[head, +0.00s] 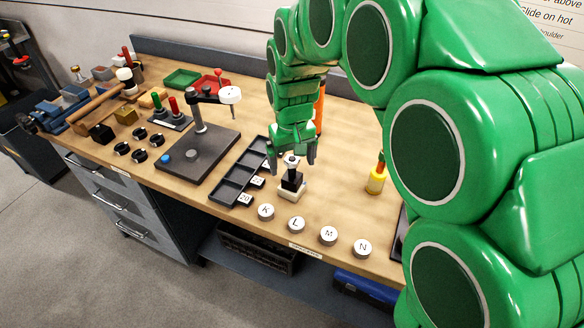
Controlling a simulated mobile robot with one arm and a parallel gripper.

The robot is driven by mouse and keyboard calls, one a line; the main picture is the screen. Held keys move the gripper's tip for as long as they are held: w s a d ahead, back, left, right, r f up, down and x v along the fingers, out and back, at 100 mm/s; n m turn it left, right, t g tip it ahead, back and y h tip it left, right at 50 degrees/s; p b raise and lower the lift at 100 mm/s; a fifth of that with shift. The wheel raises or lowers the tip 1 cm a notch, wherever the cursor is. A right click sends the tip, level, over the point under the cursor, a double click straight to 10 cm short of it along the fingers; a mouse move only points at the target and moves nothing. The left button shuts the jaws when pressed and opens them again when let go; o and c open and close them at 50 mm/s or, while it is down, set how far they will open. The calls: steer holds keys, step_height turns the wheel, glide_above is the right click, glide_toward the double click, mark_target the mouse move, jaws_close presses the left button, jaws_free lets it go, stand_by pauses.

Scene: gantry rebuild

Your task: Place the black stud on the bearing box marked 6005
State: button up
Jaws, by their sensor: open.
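My gripper (292,162) points down over the bench, with its two fingers apart. Just below and between the fingertips is a small black block (291,182) with a pale knob on top; I cannot tell whether it is the black stud or whether the fingers touch it. It stands on a small cream block (293,195). Several round black pieces (140,134) stand at the left of the bench. No marking 6005 is readable, so I cannot tell which thing is the bearing box.
A black compartment tray (227,190) with labels 20 and 25 lies left of my gripper. Round weights K, L (296,224), M and N line the front edge. A grey stand (203,150), red and green trays (182,78) and a yellow holder (376,181) also stand on the bench.

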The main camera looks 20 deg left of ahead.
step_height(320, 180, up, 9)
steer(key=shift+f, duration=0.2)
stand_by(0.3)
steer(key=s+d+r+m, duration=0.1)
steer(key=s+d+m, duration=0.15)
steer(key=d, duration=0.85)
steer(key=s+d+r+m, duration=0.1)
steer(key=s+d+m, duration=0.15)
steer(key=d, duration=0.85)
steer(key=s+d+f+m+g, duration=0.1)
steer(key=s+d+f+m, duration=0.2)
steer(key=s+d, duration=1.3)
steer(key=shift+s+d+f+m+g, duration=0.15)
steer(key=shift+s+m+g, duration=0.3)
steer(key=shift+s, duration=1.3)
